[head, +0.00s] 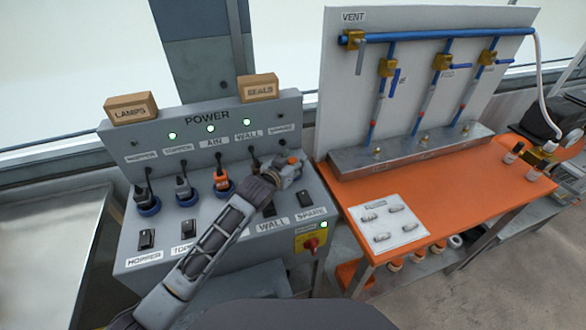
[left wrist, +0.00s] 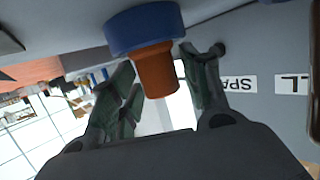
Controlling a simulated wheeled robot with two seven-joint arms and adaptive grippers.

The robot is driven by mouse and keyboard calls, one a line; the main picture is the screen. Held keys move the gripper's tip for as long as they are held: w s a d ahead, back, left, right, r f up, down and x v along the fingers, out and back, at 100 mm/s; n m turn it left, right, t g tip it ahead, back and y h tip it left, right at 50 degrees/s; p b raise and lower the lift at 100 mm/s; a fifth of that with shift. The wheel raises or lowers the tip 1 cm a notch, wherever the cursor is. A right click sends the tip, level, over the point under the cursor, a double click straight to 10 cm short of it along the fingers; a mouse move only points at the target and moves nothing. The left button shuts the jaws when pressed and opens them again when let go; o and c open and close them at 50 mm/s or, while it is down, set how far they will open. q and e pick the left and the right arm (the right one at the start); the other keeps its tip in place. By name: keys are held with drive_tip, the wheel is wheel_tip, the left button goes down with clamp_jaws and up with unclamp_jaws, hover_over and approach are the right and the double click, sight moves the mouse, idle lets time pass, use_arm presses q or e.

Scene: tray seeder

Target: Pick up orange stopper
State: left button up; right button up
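The orange stopper (head: 293,160) sits at the right end of the socket row on the grey power panel, partly hidden by my left gripper. In the left wrist view the stopper (left wrist: 156,70) is an orange cylinder projecting from a blue ring (left wrist: 144,27). My left gripper (head: 287,173) is at the stopper in the head view. In the left wrist view its two fingers (left wrist: 160,75) stand apart on either side of the stopper, with small gaps showing, so it looks open. My right gripper is not in view.
Plugs with cables, including an orange-and-black one (head: 223,184), fill sockets left of my gripper. Switches (head: 147,239) and a red knob (head: 311,244) are lower on the panel. An orange bench (head: 440,200) with a pipe board (head: 345,95) stands right.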

sight(293, 160)
use_arm(q)
drive_tip(key=c, duration=0.5)
drive_tip(key=shift+c, duration=1.4)
drive_tip(key=shift+r, duration=0.1)
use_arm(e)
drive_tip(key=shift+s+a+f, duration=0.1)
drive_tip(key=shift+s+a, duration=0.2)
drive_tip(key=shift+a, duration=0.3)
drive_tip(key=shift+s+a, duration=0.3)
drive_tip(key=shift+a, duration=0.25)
use_arm(q)
drive_tip(key=shift+r, duration=0.55)
wheel_tip(293, 160, up, 8)
drive_tip(key=shift+f, duration=0.2)
drive_tip(key=shift+r, duration=0.6)
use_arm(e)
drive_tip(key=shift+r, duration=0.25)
